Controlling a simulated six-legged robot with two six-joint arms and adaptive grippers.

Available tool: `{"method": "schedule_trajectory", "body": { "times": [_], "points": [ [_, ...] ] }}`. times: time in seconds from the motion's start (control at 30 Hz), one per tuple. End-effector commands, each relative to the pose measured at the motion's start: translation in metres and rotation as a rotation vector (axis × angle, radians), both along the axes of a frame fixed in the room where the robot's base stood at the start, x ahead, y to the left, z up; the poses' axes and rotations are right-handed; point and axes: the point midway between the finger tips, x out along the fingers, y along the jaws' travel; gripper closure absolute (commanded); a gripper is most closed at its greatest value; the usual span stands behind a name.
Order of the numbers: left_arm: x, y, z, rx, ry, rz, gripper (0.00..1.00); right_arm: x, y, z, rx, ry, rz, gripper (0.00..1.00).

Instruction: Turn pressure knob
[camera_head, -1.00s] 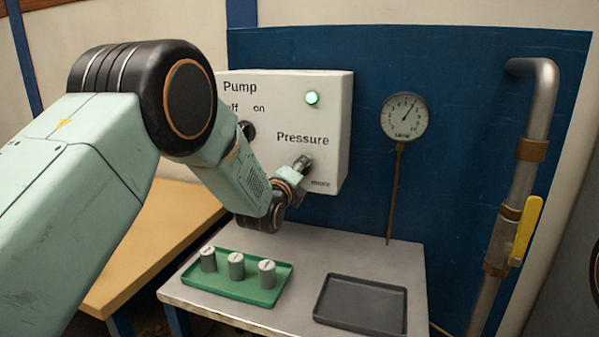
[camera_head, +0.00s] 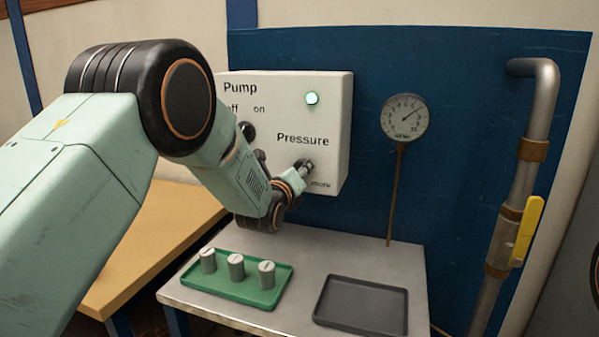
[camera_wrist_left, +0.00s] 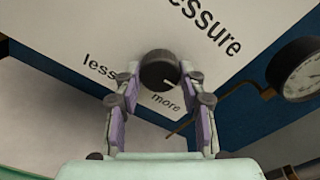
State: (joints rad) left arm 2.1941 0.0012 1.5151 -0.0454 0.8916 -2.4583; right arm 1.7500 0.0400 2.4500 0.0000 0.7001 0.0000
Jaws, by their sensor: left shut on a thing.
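The pressure knob (camera_wrist_left: 159,70) is a dark round knob with a white mark, on the white control box (camera_head: 335,115) below the word Pressure. In the left wrist view its mark points towards the word "more". My left gripper (camera_wrist_left: 160,80) is shut on the knob, one finger on each side. In the head view my left gripper (camera_head: 306,167) is at the box front and largely covers the knob. The round pressure gauge (camera_head: 405,118) hangs on the blue panel, its needle pointing up and to the right. My right gripper is not in view.
A green light (camera_head: 312,98) is lit on the box. The pump knob (camera_head: 247,131) is partly behind my left arm. A green tray (camera_head: 245,291) with three grey cylinders and an empty dark tray (camera_head: 361,306) lie on the bench. A pipe with a yellow handle (camera_head: 527,231) stands right.

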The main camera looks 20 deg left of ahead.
Motion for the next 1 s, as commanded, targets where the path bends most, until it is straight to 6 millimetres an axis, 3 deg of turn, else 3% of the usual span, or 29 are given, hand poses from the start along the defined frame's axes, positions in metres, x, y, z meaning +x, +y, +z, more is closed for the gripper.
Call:
{"method": "schedule_trajectory", "body": {
  "times": [0.27, 0.3, 0.53, 1.0],
  "points": [
    [0.0008, 0.0004, 0.0036, -0.001, -0.007, 0.000, 0.91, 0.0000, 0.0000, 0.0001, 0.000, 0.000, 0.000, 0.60],
    [0.0008, 0.0004, 0.0036, -0.001, -0.007, 0.000, 0.58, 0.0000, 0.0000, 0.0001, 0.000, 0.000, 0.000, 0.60],
    [0.0005, 0.0002, 0.0021, -0.001, -0.004, 0.001, 0.38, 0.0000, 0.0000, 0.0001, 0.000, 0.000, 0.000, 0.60],
    [-0.0082, 0.0005, 0.0009, -0.001, 0.000, 0.000, 0.37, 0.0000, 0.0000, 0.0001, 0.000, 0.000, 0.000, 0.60]
  ]
}}
